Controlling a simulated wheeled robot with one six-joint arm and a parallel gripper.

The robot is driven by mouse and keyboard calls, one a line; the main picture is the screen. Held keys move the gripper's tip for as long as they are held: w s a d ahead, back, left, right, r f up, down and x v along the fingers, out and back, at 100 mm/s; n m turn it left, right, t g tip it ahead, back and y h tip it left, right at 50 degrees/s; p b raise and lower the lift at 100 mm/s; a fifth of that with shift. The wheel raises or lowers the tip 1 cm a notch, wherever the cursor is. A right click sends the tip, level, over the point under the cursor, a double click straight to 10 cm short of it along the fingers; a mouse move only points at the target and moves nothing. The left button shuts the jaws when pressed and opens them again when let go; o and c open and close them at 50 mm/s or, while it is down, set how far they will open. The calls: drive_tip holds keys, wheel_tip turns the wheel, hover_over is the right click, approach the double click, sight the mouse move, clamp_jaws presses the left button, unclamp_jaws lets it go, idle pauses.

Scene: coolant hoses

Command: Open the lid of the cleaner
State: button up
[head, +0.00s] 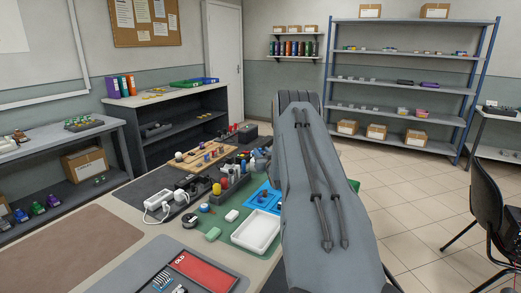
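I cannot surely pick out the cleaner or its lid in the head view. A crowd of small items stands on the green mat (213,219) on the workbench, left of my arm. Among them is a dark grey holder (236,188) with upright coloured pieces. A small round black thing (190,221) and a green block (213,234) lie nearer to me. My large grey arm link covers the right part of the bench. A small grey part at its left edge may belong to my wrist. I make out no gripper fingers, so their opening does not show.
A white tray (257,233) and a blue tray (264,198) lie close to my arm. A white power strip (158,207), a wooden board with pegs (203,156) and a red-lidded case (203,270) share the bench. A black chair (487,205) stands right; tiled floor is open between.

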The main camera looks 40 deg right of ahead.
sight(260, 149)
drive_tip(key=shift+x, duration=1.75)
clamp_jaws()
